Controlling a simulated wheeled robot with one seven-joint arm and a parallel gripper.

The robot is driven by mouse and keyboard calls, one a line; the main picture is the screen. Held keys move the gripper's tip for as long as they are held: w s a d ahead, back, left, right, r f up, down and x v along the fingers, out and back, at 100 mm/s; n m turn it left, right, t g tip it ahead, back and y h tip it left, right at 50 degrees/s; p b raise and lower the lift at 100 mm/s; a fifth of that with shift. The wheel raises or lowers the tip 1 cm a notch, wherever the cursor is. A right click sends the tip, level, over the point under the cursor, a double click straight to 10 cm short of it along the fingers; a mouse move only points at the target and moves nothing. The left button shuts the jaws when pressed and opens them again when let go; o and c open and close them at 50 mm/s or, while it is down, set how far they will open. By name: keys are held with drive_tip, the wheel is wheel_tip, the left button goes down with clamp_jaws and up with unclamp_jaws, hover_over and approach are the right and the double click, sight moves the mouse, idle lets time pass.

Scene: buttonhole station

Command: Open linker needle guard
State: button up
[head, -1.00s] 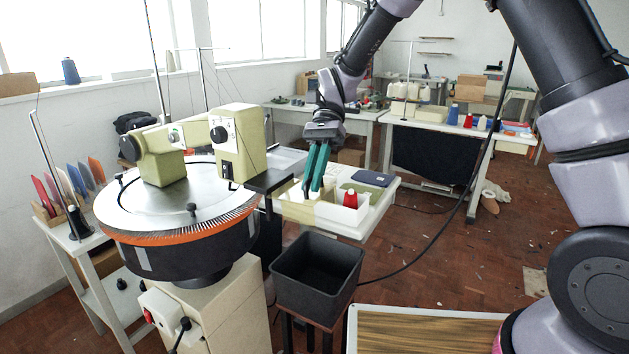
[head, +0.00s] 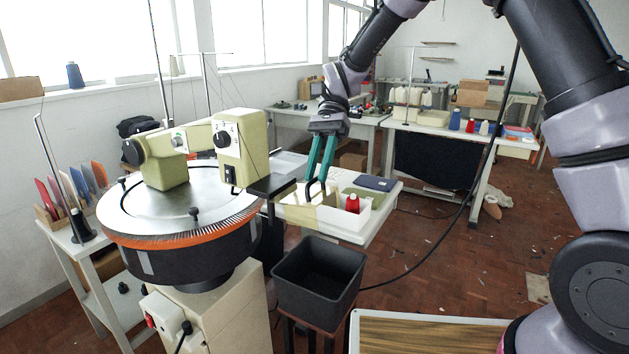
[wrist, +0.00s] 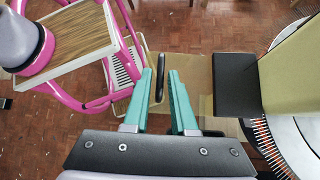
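The linker (head: 185,205) stands at the left in the head view, with a round needle dial and a cream head. I take the yellowish see-through panel beside its dark block (head: 272,186) as the needle guard (head: 301,196); the wrist view shows this panel (wrist: 188,88) next to the black block (wrist: 235,85). A black handle (wrist: 160,77) is at the panel's outer edge. My gripper (head: 317,182) has two teal fingers, spread apart. In the wrist view the handle lies between the fingertips (wrist: 161,73), with small gaps visible; contact cannot be told.
A black bin (head: 317,285) stands below my gripper. A white tray (head: 378,203) with a red spool (head: 352,203) lies behind the panel. A wood-topped stand (head: 425,335) is at the front.

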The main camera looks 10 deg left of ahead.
drive_tip(key=v, duration=0.7)
drive_tip(key=shift+w+r, duration=0.2)
drive_tip(key=shift+w, duration=0.05)
drive_tip(key=s+d+r+t, duration=0.3)
drive_tip(key=d+t, duration=0.2)
drive_tip(key=d, duration=0.5)
drive_tip(key=s+d+r+t, duration=0.4)
drive_tip(key=d+t, duration=0.1)
drive_tip(key=d, duration=0.6)
drive_tip(key=s+d+r+n+t, duration=0.1)
drive_tip(key=s+d+r+t, duration=0.3)
drive_tip(key=d, duration=0.6)
drive_tip(key=shift+d+t, duration=0.4)
drive_tip(key=shift+t, duration=0.7)
drive_tip(key=shift+s+a+r, duration=0.1)
